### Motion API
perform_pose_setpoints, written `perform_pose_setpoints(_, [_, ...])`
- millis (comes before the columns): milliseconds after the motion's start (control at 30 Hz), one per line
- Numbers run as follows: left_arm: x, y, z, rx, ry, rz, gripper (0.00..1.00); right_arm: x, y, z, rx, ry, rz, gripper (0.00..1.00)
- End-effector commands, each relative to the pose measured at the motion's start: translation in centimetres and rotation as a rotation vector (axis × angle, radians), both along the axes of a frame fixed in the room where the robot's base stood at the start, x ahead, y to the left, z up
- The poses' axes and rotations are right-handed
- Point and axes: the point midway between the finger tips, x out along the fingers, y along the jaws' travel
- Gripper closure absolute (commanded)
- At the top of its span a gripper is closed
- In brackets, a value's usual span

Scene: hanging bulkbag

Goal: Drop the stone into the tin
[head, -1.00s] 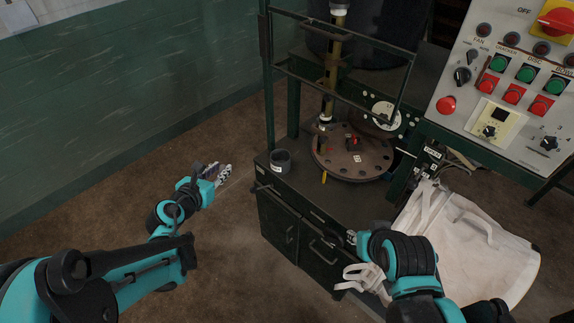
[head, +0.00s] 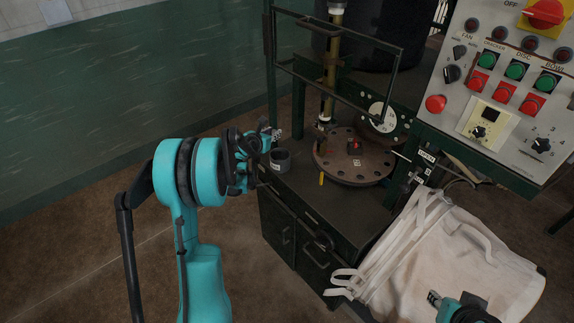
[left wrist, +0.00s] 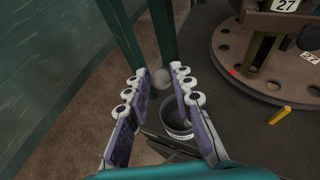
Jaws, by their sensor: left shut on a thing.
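The tin (head: 280,161) is a small dark grey open cup near the left corner of the cabinet top. It also shows in the left wrist view (left wrist: 178,126), just beyond and below my fingers. My left gripper (head: 271,133) is above the tin's far-left side in the head view. In the left wrist view my left gripper (left wrist: 157,82) is shut on a small rounded grey stone (left wrist: 160,77) at the fingertips. My right gripper (head: 434,298) is low at the right, over the white bag; its jaw state is unclear.
A dark cabinet (head: 300,232) carries a round brown flange plate (head: 350,172) with holes, right of the tin. A guard frame (head: 337,82) stands over it. A white bulk bag (head: 445,250) lies at the right, below a control panel (head: 500,90). Floor at left is clear.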

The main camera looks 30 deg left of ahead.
Motion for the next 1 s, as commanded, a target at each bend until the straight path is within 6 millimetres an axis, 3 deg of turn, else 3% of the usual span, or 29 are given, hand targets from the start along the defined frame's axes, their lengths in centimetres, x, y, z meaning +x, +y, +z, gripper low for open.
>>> perform_pose_setpoints(300, [0.0,-0.1,-4.1,0.001,0.0,-0.001,0.99,0.0,0.0,-2.8,0.0,0.0,0.0,0.69])
perform_pose_setpoints(667, [0.0,-0.1,-4.8,0.0,0.0,-0.002,0.99,0.0,0.0,-3.1,0.0,0.0,0.0,0.69])
perform_pose_setpoints(700, [0.0,-0.1,-4.8,0.0,0.0,-0.002,0.74,0.0,0.0,-3.1,0.0,0.0,0.0,0.69])
perform_pose_setpoints(800, [0.0,-0.1,-4.8,0.0,0.0,-0.002,0.53,0.0,0.0,-3.1,0.0,0.0,0.0,0.69])
perform_pose_setpoints(1000, [0.0,-0.1,-4.8,0.0,0.0,-0.002,0.53,0.0,0.0,-3.2,0.0,0.0,0.0,0.69])
